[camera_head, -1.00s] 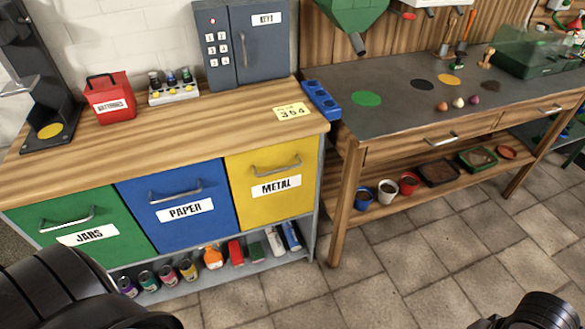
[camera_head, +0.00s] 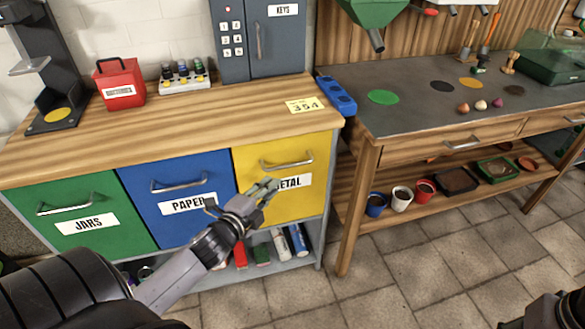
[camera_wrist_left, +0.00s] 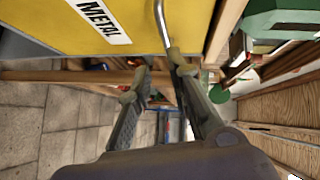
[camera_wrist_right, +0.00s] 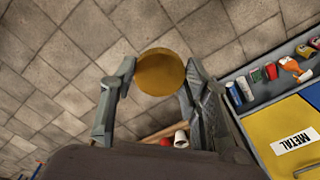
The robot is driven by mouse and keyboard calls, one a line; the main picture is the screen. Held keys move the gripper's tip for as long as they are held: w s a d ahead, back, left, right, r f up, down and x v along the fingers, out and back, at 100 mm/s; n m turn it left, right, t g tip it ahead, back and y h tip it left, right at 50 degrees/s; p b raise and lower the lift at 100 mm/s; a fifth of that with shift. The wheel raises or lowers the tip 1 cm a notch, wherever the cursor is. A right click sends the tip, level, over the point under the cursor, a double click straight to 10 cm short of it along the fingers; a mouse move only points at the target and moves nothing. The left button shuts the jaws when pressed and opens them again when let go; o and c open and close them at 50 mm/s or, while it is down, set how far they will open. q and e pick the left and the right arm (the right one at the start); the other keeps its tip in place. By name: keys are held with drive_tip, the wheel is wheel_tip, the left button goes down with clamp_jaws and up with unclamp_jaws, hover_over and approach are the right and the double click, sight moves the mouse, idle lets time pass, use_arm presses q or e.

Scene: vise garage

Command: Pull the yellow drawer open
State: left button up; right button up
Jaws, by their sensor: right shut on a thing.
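The yellow drawer (camera_head: 308,205) with the METAL label is closed in the head view, at the right end of the bench. Its metal bar handle (camera_head: 287,164) is horizontal above the label. My left gripper (camera_head: 265,189) is in front of the drawer, below the handle, partly covering the label. In the left wrist view its fingers (camera_wrist_left: 159,68) are apart and empty; the handle (camera_wrist_left: 160,22) is just beyond the fingertips. I cannot tell whether they touch. My right gripper (camera_wrist_right: 157,75) is shut on a round amber-brown thing (camera_wrist_right: 160,72), seen in the right wrist view.
A blue PAPER drawer (camera_head: 205,168) and green JARS drawer (camera_head: 70,195) are to the left. A shelf with bottles and cans runs below the drawers. A wooden table (camera_head: 372,160) with pots on its shelf stands right. The tiled floor (camera_head: 420,270) in front is clear.

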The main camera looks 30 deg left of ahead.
sight(293, 164)
use_arm(q)
drive_tip(key=w, duration=1.2)
drive_tip(key=shift+a+f, duration=0.35)
drive_tip(key=shift+f, duration=0.05)
drive_tip(key=shift+c, duration=0.4)
clamp_jaws()
drive_tip(key=shift+s, duration=0.1)
